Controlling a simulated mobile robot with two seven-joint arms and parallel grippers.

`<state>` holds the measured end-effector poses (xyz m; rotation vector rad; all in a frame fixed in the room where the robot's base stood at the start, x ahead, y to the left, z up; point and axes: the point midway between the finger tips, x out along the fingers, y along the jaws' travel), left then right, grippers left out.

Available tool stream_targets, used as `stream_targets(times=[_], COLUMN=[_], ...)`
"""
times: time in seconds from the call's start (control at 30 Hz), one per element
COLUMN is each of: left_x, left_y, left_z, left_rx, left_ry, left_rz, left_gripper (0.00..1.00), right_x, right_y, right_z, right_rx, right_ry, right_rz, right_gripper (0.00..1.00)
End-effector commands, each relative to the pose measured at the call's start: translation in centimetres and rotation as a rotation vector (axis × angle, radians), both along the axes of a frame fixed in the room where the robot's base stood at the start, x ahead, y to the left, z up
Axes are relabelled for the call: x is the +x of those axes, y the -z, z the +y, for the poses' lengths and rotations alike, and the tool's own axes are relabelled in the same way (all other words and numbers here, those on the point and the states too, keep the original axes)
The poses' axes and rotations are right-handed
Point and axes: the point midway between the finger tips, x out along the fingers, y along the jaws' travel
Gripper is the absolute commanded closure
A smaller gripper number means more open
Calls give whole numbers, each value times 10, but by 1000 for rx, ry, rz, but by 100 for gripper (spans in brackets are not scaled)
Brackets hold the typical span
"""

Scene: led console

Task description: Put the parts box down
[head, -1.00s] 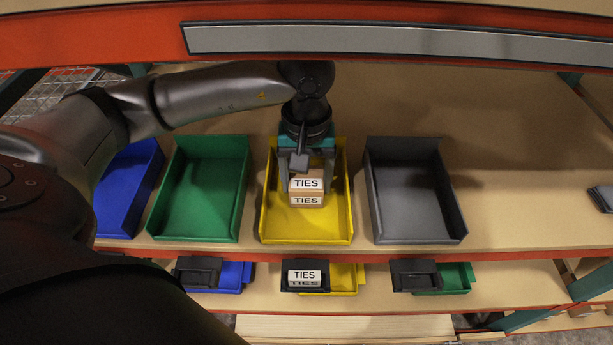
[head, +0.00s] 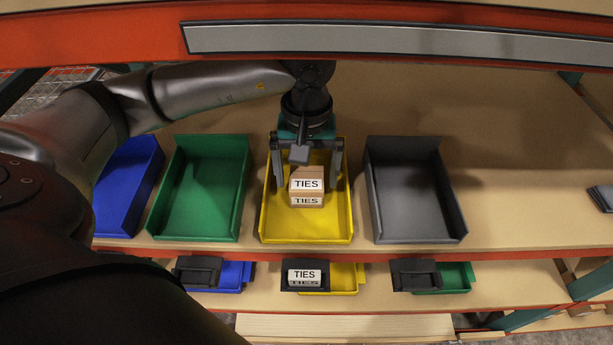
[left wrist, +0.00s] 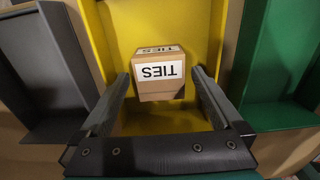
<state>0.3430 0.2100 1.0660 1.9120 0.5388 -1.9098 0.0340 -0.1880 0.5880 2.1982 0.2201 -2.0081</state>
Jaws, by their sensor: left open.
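The parts box (head: 307,187) is a small brown carton with white "TIES" labels. It sits inside the yellow bin (head: 334,229) on the upper shelf. In the left wrist view the box (left wrist: 160,90) stands on the yellow bin floor, between and beyond the fingers, with gaps at its sides. My left gripper (head: 306,183) is open, behind and above the box, with one finger on either side. It also shows in the left wrist view (left wrist: 160,90), open and holding nothing. My right gripper is not in view.
A green bin (head: 205,190) stands left of the yellow bin and a grey bin (head: 415,200) right of it, both empty. A blue bin (head: 125,190) is farther left. An orange beam with a grey strip (head: 400,40) crosses above. Smaller bins sit on the shelf below.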

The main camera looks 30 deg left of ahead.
Motion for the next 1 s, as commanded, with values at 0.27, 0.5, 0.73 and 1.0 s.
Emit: stream_targets(times=[0.27, 0.5, 0.73, 1.0], left_x=[1, -1, -1, 0], left_y=[-48, -61, -61, -60], left_z=[0, 0, 0, -2], left_rx=[1, 1, 0, -6], left_ry=[0, 2, 2, 5], left_rz=[-3, 1, 1, 1], left_gripper=[0, 0, 0, 0], right_x=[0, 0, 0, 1], right_y=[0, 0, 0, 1], right_z=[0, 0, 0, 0], right_rx=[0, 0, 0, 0], right_ry=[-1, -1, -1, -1], right_rz=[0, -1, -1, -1], right_gripper=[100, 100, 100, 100])
